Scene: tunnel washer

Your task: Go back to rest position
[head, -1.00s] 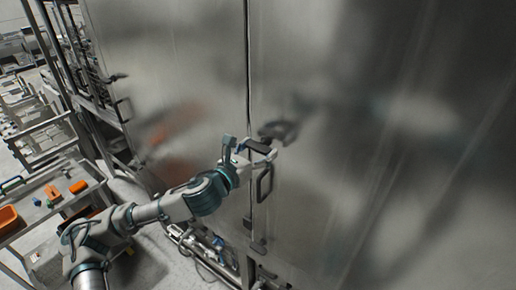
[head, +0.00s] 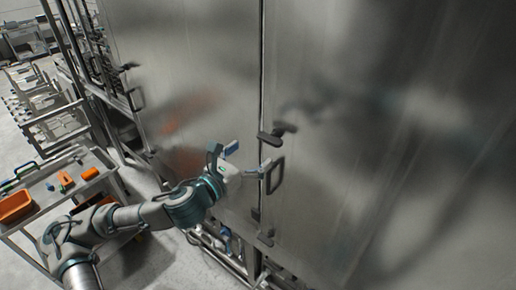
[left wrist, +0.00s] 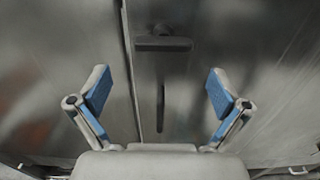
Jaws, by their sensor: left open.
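My left gripper (head: 246,160) is in front of the tall steel washer doors, just left of and below the dark door latch (head: 277,133). Its fingers are spread with nothing between them. In the left wrist view, the blue-padded fingers of the left gripper (left wrist: 154,92) stand wide apart, and the latch (left wrist: 163,44) shows beyond them, apart from both. A dark loop handle (head: 275,175) on the right door is close to one fingertip in the head view; I cannot tell if they touch. The doors (head: 380,110) look shut. My right gripper is not in view.
A metal cart (head: 95,157) stands at the left, with an orange bin (head: 15,206) and small orange and blue items on it. Metal racks (head: 50,115) stand behind it. Pipes (head: 222,243) run under the washer. Some floor between cart and washer is bare.

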